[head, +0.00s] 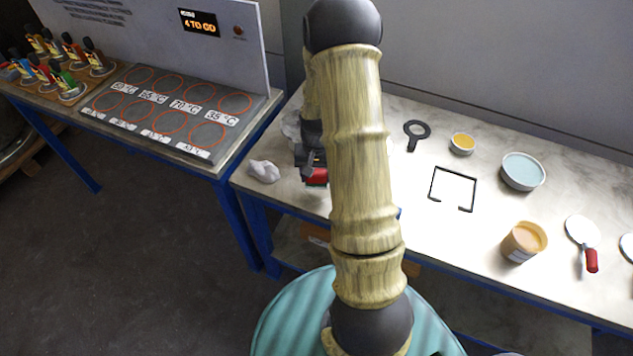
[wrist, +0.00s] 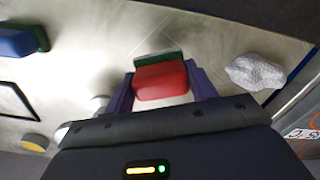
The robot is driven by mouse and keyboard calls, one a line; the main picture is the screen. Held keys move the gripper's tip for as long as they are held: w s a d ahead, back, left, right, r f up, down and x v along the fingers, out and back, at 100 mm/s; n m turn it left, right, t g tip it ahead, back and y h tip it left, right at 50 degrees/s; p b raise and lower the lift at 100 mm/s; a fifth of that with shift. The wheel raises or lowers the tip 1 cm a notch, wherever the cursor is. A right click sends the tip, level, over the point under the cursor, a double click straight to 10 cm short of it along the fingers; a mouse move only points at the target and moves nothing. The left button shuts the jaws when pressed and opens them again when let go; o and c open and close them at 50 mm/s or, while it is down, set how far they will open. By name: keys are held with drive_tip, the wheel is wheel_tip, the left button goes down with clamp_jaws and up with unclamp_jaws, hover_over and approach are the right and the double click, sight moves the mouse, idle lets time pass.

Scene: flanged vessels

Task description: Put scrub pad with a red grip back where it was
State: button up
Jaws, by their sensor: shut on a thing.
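The scrub pad has a red grip (wrist: 160,82) and a green scrubbing face (wrist: 158,58). In the wrist view, the dark purple fingers of my gripper (wrist: 160,74) close on both sides of the red grip. In the head view, the red grip (head: 316,177) shows just below my gripper (head: 309,160), left of my arm, over the left end of the pale worktable (head: 405,240). My arm hides part of the table around it. I cannot tell whether the pad touches the tabletop. A black square outline (head: 432,186) lies open on the table, right of my arm.
A crumpled white cloth (head: 264,171) lies left of the pad. A blue-gripped pad (wrist: 14,43) shows at the wrist view's left. Right of my arm are a black ring tool (head: 416,130), bowls (head: 523,171), a tub (head: 522,242) and a red-handled tool (head: 584,236).

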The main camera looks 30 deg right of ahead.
sight(317, 183)
drive_tip(key=shift+f+p, duration=0.45)
drive_tip(key=shift+f, duration=1.6)
drive_tip(key=shift+f, duration=0.15)
drive_tip(key=o, duration=1)
drive_tip(key=shift+o, duration=0.2)
wheel_tip(317, 183, up, 12)
drive_tip(key=shift+r+b, duration=0.2)
drive_tip(key=shift+b, duration=1)
